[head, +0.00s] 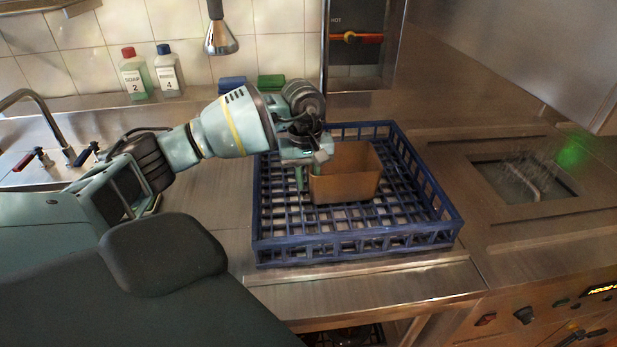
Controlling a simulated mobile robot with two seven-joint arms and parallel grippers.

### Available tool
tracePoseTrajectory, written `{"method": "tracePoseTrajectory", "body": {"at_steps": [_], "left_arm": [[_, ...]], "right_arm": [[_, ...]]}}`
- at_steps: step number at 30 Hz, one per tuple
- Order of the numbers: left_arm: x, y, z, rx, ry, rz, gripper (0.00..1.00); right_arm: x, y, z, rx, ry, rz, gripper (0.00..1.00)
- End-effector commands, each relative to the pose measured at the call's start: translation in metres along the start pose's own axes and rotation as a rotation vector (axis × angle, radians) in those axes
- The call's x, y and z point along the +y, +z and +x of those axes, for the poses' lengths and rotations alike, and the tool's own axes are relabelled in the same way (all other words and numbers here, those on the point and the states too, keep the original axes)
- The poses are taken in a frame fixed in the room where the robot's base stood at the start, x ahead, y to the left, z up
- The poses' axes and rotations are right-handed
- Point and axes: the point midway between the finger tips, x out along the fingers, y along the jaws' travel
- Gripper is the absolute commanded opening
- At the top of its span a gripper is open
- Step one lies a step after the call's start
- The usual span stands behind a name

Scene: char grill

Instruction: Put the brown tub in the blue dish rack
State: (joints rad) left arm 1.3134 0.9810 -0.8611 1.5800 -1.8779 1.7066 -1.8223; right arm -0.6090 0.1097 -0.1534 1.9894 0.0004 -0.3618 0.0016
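The brown tub (346,186) is inside the blue dish rack (354,243), near its middle, and looks upright. I cannot tell whether it rests fully on the rack's floor. The blue dish rack is an open lattice crate on the steel counter. My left gripper (312,172) reaches in from the left over the rack's left wall and is at the tub's left side. Its fingers are partly hidden by the tub wall and the wrist, so I cannot tell whether they grip the rim. My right gripper is not in view.
A sink with a tap (40,100) is at the left. Two bottles (136,74) and blue and green sponges (271,82) stand on the back ledge. A shower head (220,38) hangs above. A recessed basin (522,178) is at the right. The counter between rack and basin is clear.

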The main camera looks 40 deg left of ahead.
Motion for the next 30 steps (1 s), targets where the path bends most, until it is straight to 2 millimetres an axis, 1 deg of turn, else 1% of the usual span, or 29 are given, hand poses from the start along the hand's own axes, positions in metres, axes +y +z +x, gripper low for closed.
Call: {"method": "tracePoseTrajectory", "body": {"at_steps": [8,13,17,24,27,30], "left_arm": [[0.0,0.0,-0.001,0.0,0.0,0.0,0.24],[0.001,-0.001,-0.012,0.002,0.004,0.0,0.24],[0.001,-0.001,-0.033,0.004,0.005,0.0,0.24],[0.001,-0.001,-0.081,0.003,0.004,0.001,0.24],[0.001,0.0,-0.098,0.003,0.003,0.001,0.24],[0.001,-0.001,-0.111,0.002,0.002,0.0,0.24]], "right_arm": [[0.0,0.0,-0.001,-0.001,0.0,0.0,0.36],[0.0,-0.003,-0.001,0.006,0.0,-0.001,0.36],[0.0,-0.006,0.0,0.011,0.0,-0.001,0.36],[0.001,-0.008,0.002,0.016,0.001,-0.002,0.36],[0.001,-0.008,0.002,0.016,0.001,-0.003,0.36],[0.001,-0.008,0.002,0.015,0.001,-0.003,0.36]]}}
